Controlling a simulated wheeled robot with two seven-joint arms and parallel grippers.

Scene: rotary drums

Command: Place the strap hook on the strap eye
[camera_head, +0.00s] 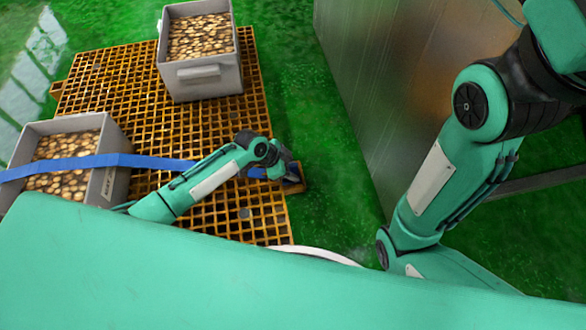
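A blue strap (105,161) runs from the left edge across the near-left bin, passes behind my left arm, and shows again as a short blue end beside my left gripper (288,174). That dark gripper is low over the right edge of the orange grid platform, at a small brown tab (295,187) that sticks out there. The tab may be the strap eye; this is too small to be sure. The strap hook cannot be made out at the gripper. The fingers are too small and dark to show whether they are shut. My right arm stands at the right; its gripper is out of view.
The near-left grey bin (112,176) and the far grey bin (205,82) hold brownish round pieces and stand on the orange grid platform (112,85). A tall metal panel (375,75) stands on the right. Green floor (300,120) is clear between platform and panel.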

